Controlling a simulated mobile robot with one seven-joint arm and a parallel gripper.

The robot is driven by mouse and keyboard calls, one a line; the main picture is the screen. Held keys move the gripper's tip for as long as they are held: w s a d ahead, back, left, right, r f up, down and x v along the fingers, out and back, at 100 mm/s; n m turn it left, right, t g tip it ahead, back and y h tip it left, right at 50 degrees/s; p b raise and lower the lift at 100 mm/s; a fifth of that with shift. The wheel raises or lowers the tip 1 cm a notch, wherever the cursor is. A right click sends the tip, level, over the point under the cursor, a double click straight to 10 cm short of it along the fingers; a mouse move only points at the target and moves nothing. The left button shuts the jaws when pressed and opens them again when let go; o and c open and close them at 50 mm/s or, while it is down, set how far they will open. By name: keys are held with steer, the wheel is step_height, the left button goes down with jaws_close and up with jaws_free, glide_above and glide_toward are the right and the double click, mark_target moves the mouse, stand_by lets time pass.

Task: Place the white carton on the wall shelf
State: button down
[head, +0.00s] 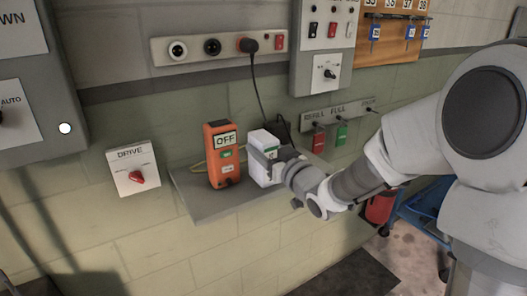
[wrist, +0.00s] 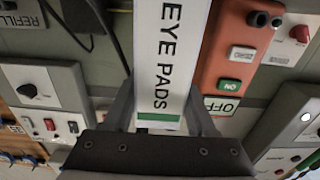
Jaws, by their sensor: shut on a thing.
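The white carton (head: 261,139) stands upright at the wall shelf (head: 215,207), right of the orange device. In the wrist view the carton (wrist: 170,60) shows "EYE PADS" and a green band. My gripper (head: 272,160) reaches in from the right and is shut on the carton. In the wrist view its two fingers lie on either side of the carton. The carton's lower end is over the shelf's surface in the head view. I cannot tell whether it touches the shelf.
An orange device (head: 221,153) marked OFF stands close left of the carton on the shelf. A black cable (head: 258,90) hangs from the socket strip (head: 216,48) behind the carton. The shelf's left end is bare.

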steer(key=shift+f, duration=0.15)
steer(key=shift+c, duration=1)
jaws_free()
steer(key=shift+r, duration=0.2)
steer(key=p+v, duration=0.1)
steer(key=v, duration=1.1)
